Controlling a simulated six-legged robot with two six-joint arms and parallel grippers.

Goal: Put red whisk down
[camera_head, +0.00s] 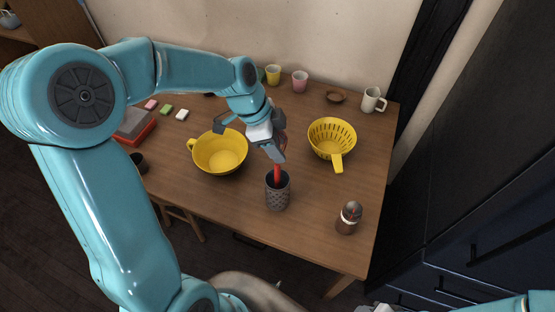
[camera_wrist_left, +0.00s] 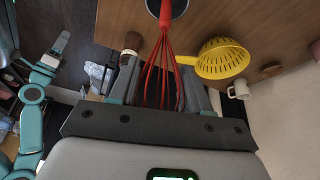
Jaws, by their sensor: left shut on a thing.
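The red whisk (camera_head: 277,173) is held by my left gripper (camera_head: 273,153), which is shut on it above the table. In the left wrist view the whisk's wire loops (camera_wrist_left: 163,60) lie between the fingers, and its handle points away from the gripper. The handle's lower end is within the mouth of a dark grey textured holder (camera_head: 277,196); how deep it reaches is hidden. The holder stands upright near the table's front edge. Part of my right arm shows in the left wrist view, with its gripper (camera_wrist_left: 60,45) too small to read.
On the wooden table (camera_head: 330,215), a yellow bowl (camera_head: 220,152) stands left of the holder and a yellow colander (camera_head: 331,138) right. A brown shaker (camera_head: 348,217) stands at front right. Cups (camera_head: 300,82), a white mug (camera_head: 372,100) and a small brown dish (camera_head: 335,97) line the back.

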